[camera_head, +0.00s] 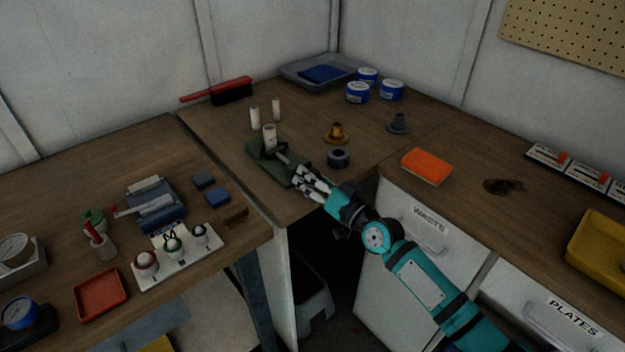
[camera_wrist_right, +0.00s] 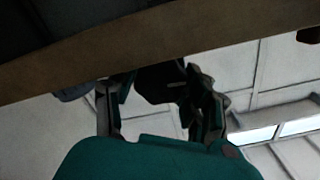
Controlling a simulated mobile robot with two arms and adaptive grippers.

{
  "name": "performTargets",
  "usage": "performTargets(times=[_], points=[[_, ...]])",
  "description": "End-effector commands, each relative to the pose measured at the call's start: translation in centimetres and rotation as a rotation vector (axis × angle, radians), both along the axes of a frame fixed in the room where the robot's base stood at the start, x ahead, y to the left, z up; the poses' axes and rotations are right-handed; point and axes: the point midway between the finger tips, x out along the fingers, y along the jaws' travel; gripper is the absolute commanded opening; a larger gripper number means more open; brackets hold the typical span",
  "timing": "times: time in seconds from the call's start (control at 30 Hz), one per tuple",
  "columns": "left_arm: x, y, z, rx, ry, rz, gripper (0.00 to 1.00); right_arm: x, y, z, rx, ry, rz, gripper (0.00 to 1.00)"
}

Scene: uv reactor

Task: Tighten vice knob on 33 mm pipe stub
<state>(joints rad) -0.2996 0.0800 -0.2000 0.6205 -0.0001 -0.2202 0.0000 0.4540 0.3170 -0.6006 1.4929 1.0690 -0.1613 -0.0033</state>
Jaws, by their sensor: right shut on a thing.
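The green vice (camera_head: 262,151) sits near the front edge of the back corner bench. A white pipe stub (camera_head: 269,136) stands upright in it. My right gripper (camera_head: 299,176) reaches in from the lower right to the near end of the vice and is shut on the vice knob, which its fingers mostly hide. In the right wrist view the fingers of the right gripper (camera_wrist_right: 165,100) close around a dark part, too dim to make out clearly. My left gripper is not in view.
Two white stubs (camera_head: 255,118) (camera_head: 276,110) stand behind the vice. A dark grey ring (camera_head: 339,158) and a brass flanged part (camera_head: 336,132) stand to its right. An orange block (camera_head: 427,166) lies on the right bench. Bare wood (camera_head: 215,125) lies left of the vice.

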Motion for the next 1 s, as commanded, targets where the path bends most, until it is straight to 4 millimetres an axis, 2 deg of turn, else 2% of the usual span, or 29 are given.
performTargets(times=[0.47, 0.5, 0.63, 0.67, 1.0], points=[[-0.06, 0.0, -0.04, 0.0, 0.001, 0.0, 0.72, 0.01, -0.03, -0.04, 0.011, 0.01, 0.0, 0.16], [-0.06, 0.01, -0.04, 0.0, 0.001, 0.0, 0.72, 0.01, -0.03, -0.05, 0.011, 0.01, 0.0, 0.53], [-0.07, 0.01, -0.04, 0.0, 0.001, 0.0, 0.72, 0.01, -0.02, -0.04, 0.011, 0.01, 0.0, 0.7], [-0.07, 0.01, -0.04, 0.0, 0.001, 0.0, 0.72, 0.0, -0.02, -0.05, 0.011, 0.01, 0.0, 0.72], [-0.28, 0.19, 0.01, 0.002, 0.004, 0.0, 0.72, -0.01, -0.04, -0.12, -0.002, 0.003, 0.0, 0.72]])
